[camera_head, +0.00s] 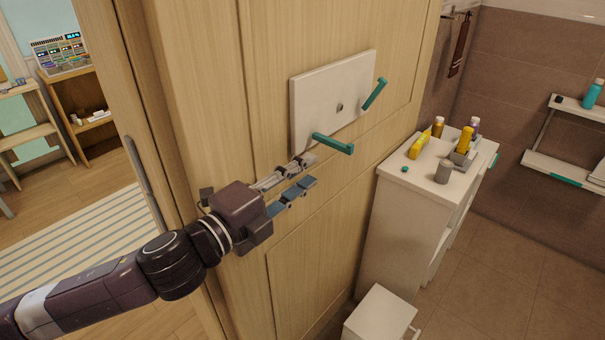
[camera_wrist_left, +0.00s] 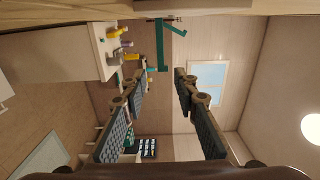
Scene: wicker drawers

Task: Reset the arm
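My left arm (camera_head: 100,288) comes in from the lower left, reaching up along a light wooden door (camera_head: 305,240). My left gripper (camera_head: 309,171) is just below a white panel (camera_head: 332,95) on the door. Two teal bars, a lower one (camera_head: 333,143) and an upper one (camera_head: 375,94), stick out from the panel. The gripper's fingers are apart, with nothing between them. In the left wrist view the same gripper (camera_wrist_left: 160,75) shows a clear gap, and a teal piece (camera_wrist_left: 160,46) stands beyond the fingertips. My right gripper is not in view.
A white cabinet (camera_head: 400,230) with bottles on top stands right of the door. A white bin (camera_head: 380,318) is on the floor below. A wall shelf (camera_head: 565,170) is at the far right. A striped rug (camera_head: 85,235) and wooden shelving (camera_head: 78,105) are left of the door.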

